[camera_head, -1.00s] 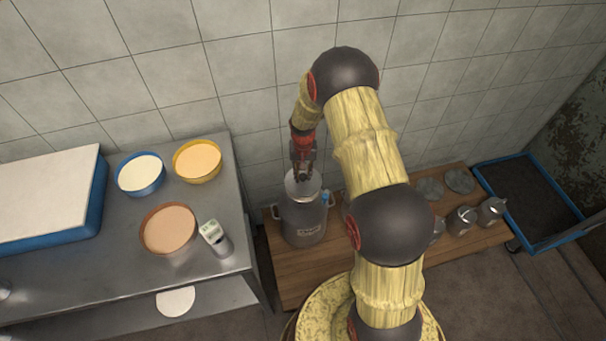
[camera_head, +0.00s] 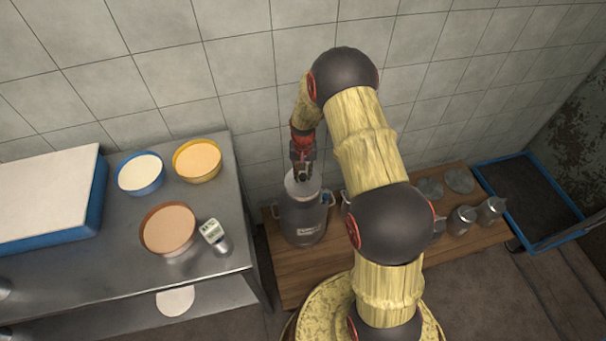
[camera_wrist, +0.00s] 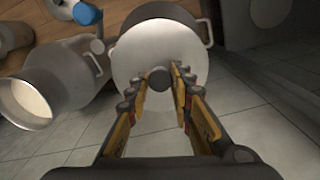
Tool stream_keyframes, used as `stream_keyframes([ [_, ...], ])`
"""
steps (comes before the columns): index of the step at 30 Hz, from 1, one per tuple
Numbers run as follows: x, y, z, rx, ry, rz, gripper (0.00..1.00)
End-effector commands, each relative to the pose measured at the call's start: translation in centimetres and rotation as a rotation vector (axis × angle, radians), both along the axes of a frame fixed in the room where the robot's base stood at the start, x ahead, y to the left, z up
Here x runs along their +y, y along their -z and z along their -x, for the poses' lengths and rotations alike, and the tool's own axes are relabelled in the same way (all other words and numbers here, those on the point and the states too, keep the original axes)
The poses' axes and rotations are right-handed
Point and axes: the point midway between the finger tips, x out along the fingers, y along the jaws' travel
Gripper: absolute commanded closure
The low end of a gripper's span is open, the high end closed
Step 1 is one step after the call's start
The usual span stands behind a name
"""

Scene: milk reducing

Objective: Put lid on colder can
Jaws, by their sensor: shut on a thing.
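My gripper (camera_head: 302,176) is over the mouth of a grey metal can (camera_head: 303,222) on the low wooden bench. In the wrist view my gripper (camera_wrist: 158,84) is shut on the dark knob of a pale round lid (camera_wrist: 158,112). The lid covers most of that can's top (camera_wrist: 166,20) in this view; I cannot tell whether it rests on the rim or hangs just above. A second can (camera_wrist: 62,92), open with pale liquid inside, shows at the left in the wrist view. My arm hides most of it in the head view.
The wooden bench (camera_head: 290,282) also holds small metal jugs (camera_head: 462,220) and round discs (camera_head: 459,180) at the right. A blue-rimmed bin (camera_head: 535,165) stands beyond. A metal table (camera_head: 110,262) with bowls (camera_head: 168,228) is at the left. The tiled wall is close behind.

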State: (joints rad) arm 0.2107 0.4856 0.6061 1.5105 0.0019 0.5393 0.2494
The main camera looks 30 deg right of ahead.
Motion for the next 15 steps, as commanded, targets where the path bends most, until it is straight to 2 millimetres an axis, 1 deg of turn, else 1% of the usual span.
stream_keyframes([
  [1,-0.01,-0.04,-0.04,-0.001,0.0,0.0,0.76],
  [12,0.0,-0.01,-0.01,0.0,0.0,0.0,0.56],
  [15,0.0,-0.01,0.0,0.0,0.0,0.0,0.56],
])
